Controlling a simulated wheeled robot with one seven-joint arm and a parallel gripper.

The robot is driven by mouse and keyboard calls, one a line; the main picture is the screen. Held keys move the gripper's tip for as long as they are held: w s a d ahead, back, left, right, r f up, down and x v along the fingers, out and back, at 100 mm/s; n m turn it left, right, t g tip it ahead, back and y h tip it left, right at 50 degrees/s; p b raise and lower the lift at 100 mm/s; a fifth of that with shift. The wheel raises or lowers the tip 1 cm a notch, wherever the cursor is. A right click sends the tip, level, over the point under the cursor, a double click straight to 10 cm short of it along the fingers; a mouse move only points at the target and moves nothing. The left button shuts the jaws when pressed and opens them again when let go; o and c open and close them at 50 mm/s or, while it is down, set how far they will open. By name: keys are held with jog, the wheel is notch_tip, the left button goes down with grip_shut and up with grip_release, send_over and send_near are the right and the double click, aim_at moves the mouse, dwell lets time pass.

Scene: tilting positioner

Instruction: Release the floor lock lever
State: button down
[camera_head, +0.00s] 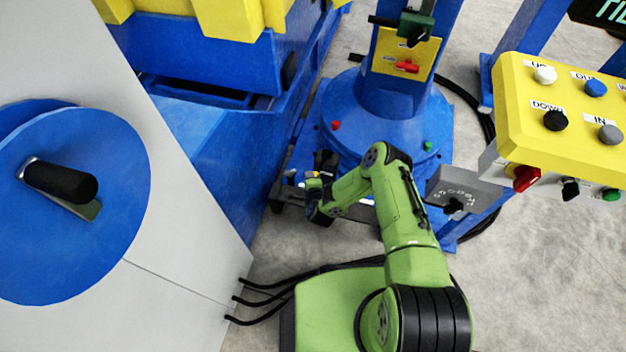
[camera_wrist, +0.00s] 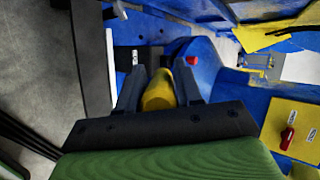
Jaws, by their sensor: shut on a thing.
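A yellow grip (camera_wrist: 159,96), which looks like the floor lock lever's handle, sits between the two dark fingers of my gripper (camera_wrist: 160,84) in the wrist view. The fingers are closed on it from both sides. In the head view my gripper (camera_head: 318,185) is low beside the round blue base, and only a small yellow spot (camera_head: 313,174) shows there. My gripper and the dark parts around it hide most of the lever, so its angle cannot be told.
The blue pedestal base (camera_head: 385,115) bears a red knob (camera_head: 336,125) and a green one (camera_head: 428,146). A yellow plate with a red lever (camera_head: 406,66) is above. A yellow control box (camera_head: 560,115) and grey box (camera_head: 462,192) stand right. Black cables (camera_head: 265,293) cross the floor.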

jog(key=shift+s+f, duration=0.3)
jog(key=shift+f, duration=0.05)
jog(key=c, duration=0.8)
grip_release()
jog(key=shift+c, duration=0.2)
jog(key=shift+w, duration=0.1)
jog(key=shift+r, duration=0.1)
jog(key=shift+s+r, duration=0.2)
jog(key=shift+r, duration=0.05)
jog(key=p+v, duration=0.5)
jog(key=v, duration=1)
jog(key=shift+p, duration=0.4)
